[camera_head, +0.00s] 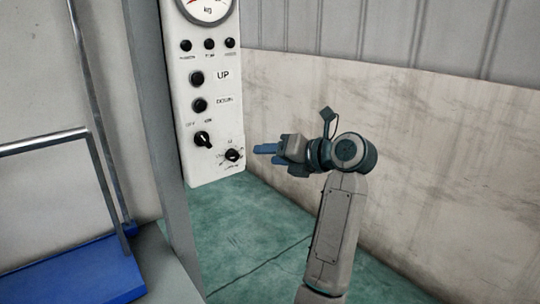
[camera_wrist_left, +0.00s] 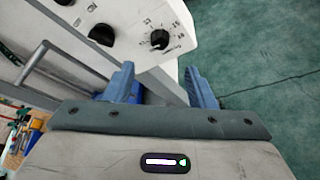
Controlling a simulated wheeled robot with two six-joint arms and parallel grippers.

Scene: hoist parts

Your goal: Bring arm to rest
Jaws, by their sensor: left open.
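My left gripper (camera_head: 264,152) is the one that shows in the head view, with blue fingers pointing left toward the lower right corner of the white control panel (camera_head: 212,110). It is open and empty. In the left wrist view the two blue fingers of the left gripper (camera_wrist_left: 159,78) stand apart, with a small black rotary knob (camera_wrist_left: 159,39) beyond the gap. The same rotary knob (camera_head: 232,155) shows in the head view just left of the fingertips; the fingers look apart from it. My right gripper is in neither view.
The panel also carries UP (camera_head: 196,78) and DOWN (camera_head: 200,105) buttons, a larger black switch (camera_head: 203,139) and a dial gauge (camera_head: 206,8). A grey post (camera_head: 160,120) and a blue platform (camera_head: 75,270) are at left. A stained wall (camera_head: 440,150) stands behind my arm. Green floor (camera_head: 260,230) is clear below the panel.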

